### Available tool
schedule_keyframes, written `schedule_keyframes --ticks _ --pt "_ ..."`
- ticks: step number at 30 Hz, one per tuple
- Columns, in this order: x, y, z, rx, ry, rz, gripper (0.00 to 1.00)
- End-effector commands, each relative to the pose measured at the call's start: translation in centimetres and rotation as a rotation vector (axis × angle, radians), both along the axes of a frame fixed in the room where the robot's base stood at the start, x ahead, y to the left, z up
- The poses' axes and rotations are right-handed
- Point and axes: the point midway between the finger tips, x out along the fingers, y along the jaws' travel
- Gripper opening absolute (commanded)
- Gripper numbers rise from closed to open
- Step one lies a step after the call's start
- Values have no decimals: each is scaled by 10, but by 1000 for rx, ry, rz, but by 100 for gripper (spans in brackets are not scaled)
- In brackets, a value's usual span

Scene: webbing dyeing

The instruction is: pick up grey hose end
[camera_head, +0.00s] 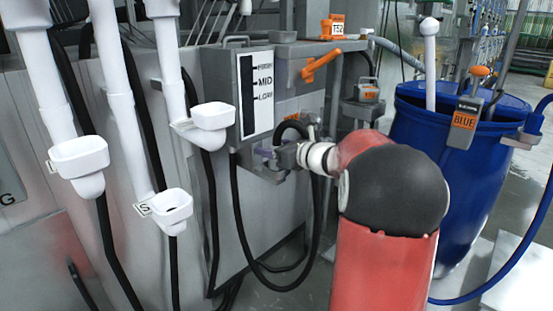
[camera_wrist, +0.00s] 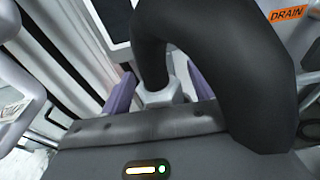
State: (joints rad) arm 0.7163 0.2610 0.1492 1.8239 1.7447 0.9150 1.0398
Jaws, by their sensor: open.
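The grey hose end (camera_wrist: 158,97) shows in the wrist view as a light grey collar at the lower end of a thick dark hose (camera_wrist: 235,70). My gripper (camera_wrist: 160,88) is open, with one purple finger on each side of the collar. Gaps show between the fingers and the collar. In the head view my gripper (camera_head: 268,160) is at the front of the grey machine, below the level gauge, and the dark hose (camera_head: 291,124) arches just above it. The hose end is hard to make out there, behind my gripper and wrist.
A level gauge (camera_head: 257,92) and an orange valve handle (camera_head: 321,66) are above my gripper. A black hose (camera_head: 243,230) hangs in a loop below. White funnels (camera_head: 212,115) stand left, a blue drum (camera_head: 480,185) right. The wrist view shows an orange DRAIN label (camera_wrist: 288,14).

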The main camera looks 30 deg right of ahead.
Motion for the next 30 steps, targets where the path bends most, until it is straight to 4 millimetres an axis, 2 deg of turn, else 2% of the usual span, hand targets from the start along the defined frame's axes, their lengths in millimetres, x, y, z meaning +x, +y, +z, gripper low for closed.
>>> schedule_keyframes --ticks 3,8,11,21,30 --pt "9 4 -1 -1 1 1 62" --pt "8 4 -1 -2 0 0 62" --pt "8 4 -1 -2 0 0 51" --pt "8 3 -1 -2 0 0 7" --pt "8 4 2 -2 -2 0 7"
